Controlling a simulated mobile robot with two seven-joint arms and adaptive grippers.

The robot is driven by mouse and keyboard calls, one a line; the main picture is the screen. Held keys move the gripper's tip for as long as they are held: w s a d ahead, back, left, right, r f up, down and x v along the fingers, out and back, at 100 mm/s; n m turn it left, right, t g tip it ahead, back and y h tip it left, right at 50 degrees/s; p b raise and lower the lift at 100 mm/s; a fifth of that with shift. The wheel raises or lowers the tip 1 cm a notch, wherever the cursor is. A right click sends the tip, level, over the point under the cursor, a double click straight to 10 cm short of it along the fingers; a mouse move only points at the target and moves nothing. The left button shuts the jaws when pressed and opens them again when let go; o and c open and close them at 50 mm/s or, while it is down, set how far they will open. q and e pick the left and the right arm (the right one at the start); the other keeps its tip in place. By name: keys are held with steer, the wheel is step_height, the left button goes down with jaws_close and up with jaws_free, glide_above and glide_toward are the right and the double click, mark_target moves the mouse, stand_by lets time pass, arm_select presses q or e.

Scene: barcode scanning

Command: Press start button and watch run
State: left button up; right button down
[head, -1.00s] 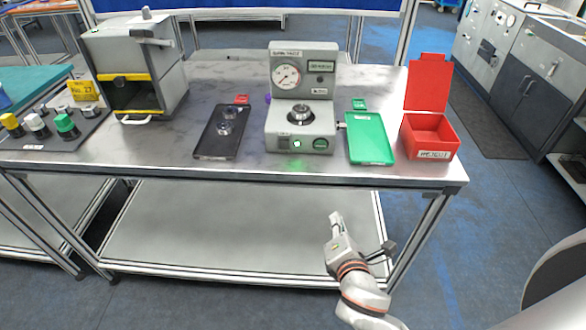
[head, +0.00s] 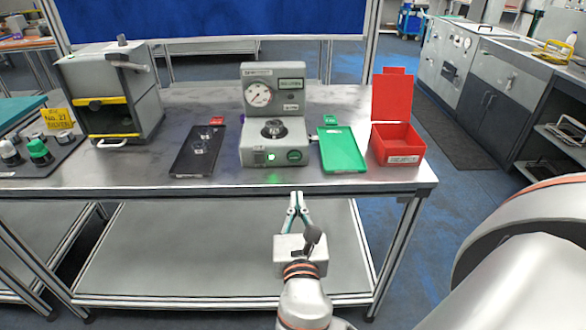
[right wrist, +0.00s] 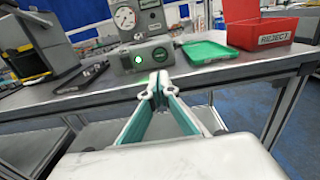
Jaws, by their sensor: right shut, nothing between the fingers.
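The grey test machine (head: 275,116) stands on the table with a round dial on its upright back and a round metal part (head: 273,129) on its base. A lit green-white button (head: 271,156) is on the left of its front face, with a darker green round button (head: 294,155) to the right. The lit button (right wrist: 138,59) also shows in the right wrist view. My right gripper (head: 298,196) is shut and empty, in front of the table's front edge and below the machine, apart from it. It also shows in the right wrist view (right wrist: 157,80). My left gripper is not in view.
A green tray (head: 342,150) and a red REJECT bin (head: 398,143) stand right of the machine. A black tray (head: 184,160) holding small clear parts lies left. A grey box with yellow trim (head: 108,95) stands farther left. The table edge (head: 215,187) lies between my gripper and the machine.

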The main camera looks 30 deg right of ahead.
mark_target(295, 156)
steer(key=x, duration=1.3)
steer(key=shift+w+d, duration=0.15)
steer(key=shift+w, duration=0.25)
steer(key=shift+w+f, duration=0.1)
steer(key=shift+w+d+r+p, duration=0.4)
steer(key=shift+w+p, duration=0.1)
steer(key=shift+p, duration=0.7)
steer(key=shift+w+d+f, duration=0.1)
steer(key=shift+w+f, duration=0.05)
steer(key=shift+d, duration=0.1)
